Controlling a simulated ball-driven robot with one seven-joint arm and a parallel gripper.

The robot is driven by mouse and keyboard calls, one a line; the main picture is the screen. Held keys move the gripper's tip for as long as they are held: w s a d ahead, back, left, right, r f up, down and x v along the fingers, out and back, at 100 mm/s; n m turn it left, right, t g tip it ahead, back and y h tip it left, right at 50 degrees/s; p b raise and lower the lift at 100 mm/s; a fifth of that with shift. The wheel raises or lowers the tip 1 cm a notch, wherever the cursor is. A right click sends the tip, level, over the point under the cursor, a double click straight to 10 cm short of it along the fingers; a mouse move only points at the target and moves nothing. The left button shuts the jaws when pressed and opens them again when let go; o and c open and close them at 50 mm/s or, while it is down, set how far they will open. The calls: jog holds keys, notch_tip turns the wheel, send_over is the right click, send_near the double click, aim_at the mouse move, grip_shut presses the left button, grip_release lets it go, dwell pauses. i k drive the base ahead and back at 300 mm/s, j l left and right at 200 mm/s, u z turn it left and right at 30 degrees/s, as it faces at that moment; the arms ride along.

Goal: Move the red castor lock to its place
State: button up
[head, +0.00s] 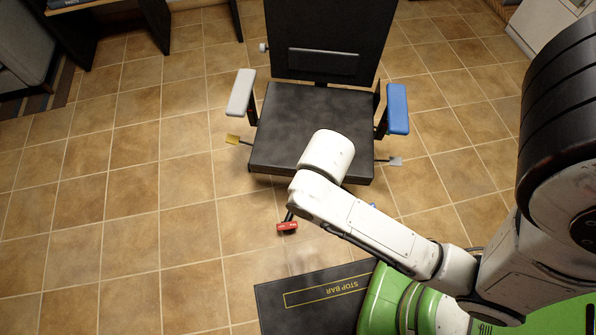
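The red castor lock (287,227) is a small red pedal low near the floor, in front of the chair and left of my forearm. A short dark stem runs up from it and goes behind my arm. My white arm reaches from the right across the front of the chair (300,118), and its rounded wrist end overlaps the front of the seat in the picture. My gripper is hidden behind that wrist, so neither its fingers nor any contact with the lock shows.
The chair has a grey left armrest (241,92), a blue right armrest (397,108), a yellow-tipped lever (233,139) and a grey-tipped lever (395,161). A dark "STOP BAR" mat (270,306) lies in front. Tiled floor at left is clear.

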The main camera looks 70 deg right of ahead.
aim_at(292, 225)
jog(key=k+l+u, duration=0.2)
jog(key=k+l, duration=0.9)
jog(key=k, duration=0.15)
jog(key=i+j+u, duration=0.2)
jog(key=i, duration=0.8)
jog(key=i+u, duration=0.2)
jog(key=i, duration=0.8)
